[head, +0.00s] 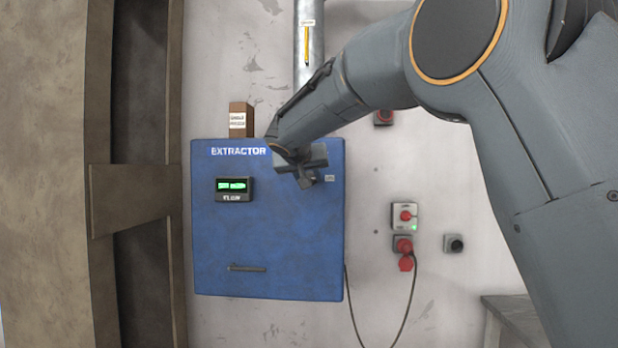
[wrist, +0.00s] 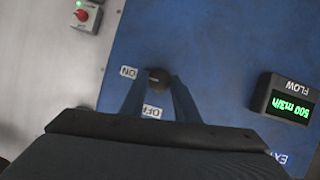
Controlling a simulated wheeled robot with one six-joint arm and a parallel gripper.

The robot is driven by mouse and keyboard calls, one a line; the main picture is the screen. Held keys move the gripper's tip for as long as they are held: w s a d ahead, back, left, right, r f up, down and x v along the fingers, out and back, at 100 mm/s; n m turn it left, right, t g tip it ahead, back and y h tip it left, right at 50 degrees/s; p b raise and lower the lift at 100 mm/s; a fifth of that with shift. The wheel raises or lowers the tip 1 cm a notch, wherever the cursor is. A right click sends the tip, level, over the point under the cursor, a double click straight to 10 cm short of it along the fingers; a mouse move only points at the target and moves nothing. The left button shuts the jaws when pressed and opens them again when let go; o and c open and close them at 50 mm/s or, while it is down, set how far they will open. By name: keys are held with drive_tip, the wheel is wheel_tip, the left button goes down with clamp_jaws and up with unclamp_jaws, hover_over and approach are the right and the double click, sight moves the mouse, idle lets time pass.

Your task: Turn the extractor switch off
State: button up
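The blue extractor panel (head: 268,235) hangs on the wall, and its blue face (wrist: 210,45) fills much of the wrist view. A dark round switch knob (wrist: 158,79) sits on it between an ON label (wrist: 128,72) and an OFF label (wrist: 152,111). My gripper (wrist: 157,88) is open, with one finger on each side of the knob. A small gap shows at the left finger; contact at the right one is unclear. In the head view my gripper (head: 308,178) is at the panel's upper right and hides the knob.
A flow display (head: 234,189) with green digits, reading 500 m3/h in the wrist view (wrist: 288,107), is on the panel. A grey box with a red knob (head: 404,215) and red plug sockets (head: 403,246) with a hanging cable are to the right.

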drive_tip(key=shift+b, duration=0.3)
drive_tip(key=shift+c, duration=0.2)
drive_tip(key=n+t+h+b, duration=0.1)
drive_tip(key=n+h+b, duration=0.1)
drive_tip(key=n+b, duration=0.2)
drive_tip(key=n+t+h+b, duration=0.1)
drive_tip(key=n+h+b, duration=0.1)
drive_tip(key=n+b, duration=0.3)
drive_tip(key=n+t+h+b, duration=0.2)
drive_tip(key=n+b, duration=0.3)
drive_tip(key=b, duration=0.1)
drive_tip(key=shift+a+f, duration=0.25)
drive_tip(key=shift+r, duration=0.15)
idle(0.5)
